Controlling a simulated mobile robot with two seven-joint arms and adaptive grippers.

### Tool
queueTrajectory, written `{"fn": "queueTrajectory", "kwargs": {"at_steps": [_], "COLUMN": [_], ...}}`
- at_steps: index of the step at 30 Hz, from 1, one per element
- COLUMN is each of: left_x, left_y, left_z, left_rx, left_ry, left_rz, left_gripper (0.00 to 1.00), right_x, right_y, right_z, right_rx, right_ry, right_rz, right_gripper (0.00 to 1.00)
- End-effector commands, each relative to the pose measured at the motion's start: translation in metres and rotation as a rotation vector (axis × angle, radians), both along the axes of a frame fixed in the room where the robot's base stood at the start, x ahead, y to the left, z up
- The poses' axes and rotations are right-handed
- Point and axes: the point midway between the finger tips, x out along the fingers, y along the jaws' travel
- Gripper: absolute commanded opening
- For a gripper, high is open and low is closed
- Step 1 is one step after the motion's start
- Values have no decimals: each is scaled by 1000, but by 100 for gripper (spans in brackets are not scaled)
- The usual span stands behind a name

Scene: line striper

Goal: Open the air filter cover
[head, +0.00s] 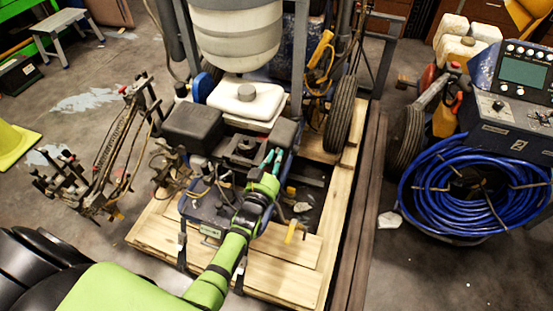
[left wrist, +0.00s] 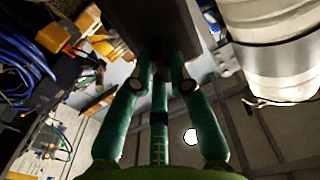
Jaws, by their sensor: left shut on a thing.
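The engine (head: 240,150) of the line striper stands on a wooden pallet, below a white fuel tank (head: 246,101). A small dark box-like part (head: 285,132), which looks like the air filter cover, sits at the engine's right side. My left gripper (head: 270,158) reaches it from the front, with its teal fingers at its lower left edge. In the left wrist view the fingers (left wrist: 162,84) are closed on the lower end of a dark, flat-sided part (left wrist: 172,25), which appears to be this cover. Its hinge or latch is hidden. My right gripper is out of view.
A larger black box (head: 194,127) sits at the engine's left. A striped white drum (head: 235,35) stands behind the tank. A wheel (head: 341,112) stands close on the right. A coiled blue hose (head: 470,190) lies farther right. Wooden planks (head: 275,275) are in front.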

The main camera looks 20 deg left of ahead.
Motion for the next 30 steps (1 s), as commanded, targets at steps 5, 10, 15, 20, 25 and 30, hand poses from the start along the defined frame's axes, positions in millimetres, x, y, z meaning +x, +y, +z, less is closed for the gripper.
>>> {"fn": "queueTrajectory", "kwargs": {"at_steps": [5,10,15,20,25,30], "left_x": [0,0,0,0,-3,-25], "left_y": [0,0,0,0,0,-1], "left_z": [0,0,0,0,-1,-1], "left_rx": [3,2,2,2,3,3], "left_ry": [-1,-1,-1,-1,0,1], "left_rz": [-1,0,0,0,0,0], "left_gripper": [0,0,44,44,44,44], "right_x": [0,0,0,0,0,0], "right_y": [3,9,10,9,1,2], "right_z": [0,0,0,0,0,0], "right_rx": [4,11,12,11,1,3], "right_ry": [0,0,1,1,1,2], "right_rz": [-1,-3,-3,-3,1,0], "right_gripper": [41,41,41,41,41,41]}}
